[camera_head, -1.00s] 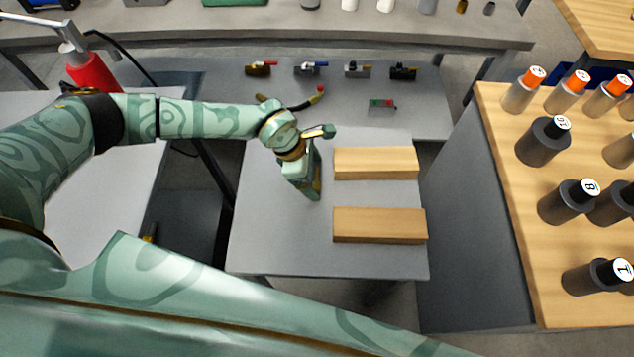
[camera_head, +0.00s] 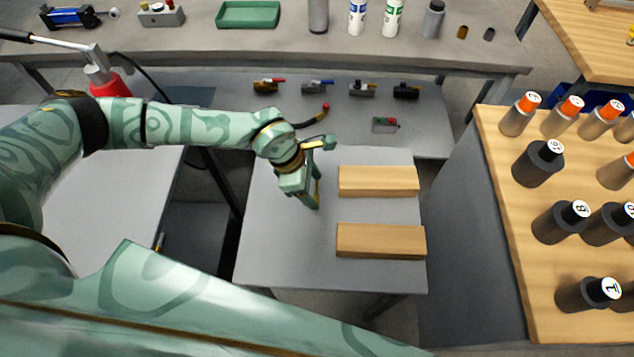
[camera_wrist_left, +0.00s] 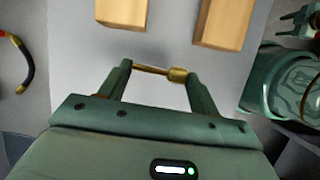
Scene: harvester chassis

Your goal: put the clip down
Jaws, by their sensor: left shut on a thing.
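My left gripper (camera_head: 315,200) is over the grey table (camera_head: 290,255), left of two wooden blocks. It points down, and in the head view I cannot tell whether it touches the tabletop. In the left wrist view its fingers (camera_wrist_left: 158,72) are closed on the clip (camera_wrist_left: 178,75), a small brass-coloured piece with a thin bar and a thicker end. The clip spans the space between the two fingertips. In the head view the clip is too small to make out. My right gripper is not clearly shown; a pale green part of mine is cut off at the wrist view's upper right edge.
The far wooden block (camera_head: 378,181) and the near wooden block (camera_head: 380,241) lie right of my left gripper. The tabletop left of and in front of the gripper is clear. Behind is a low shelf with several small valves. Numbered cylinders stand on a wooden bench (camera_head: 510,220) at right.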

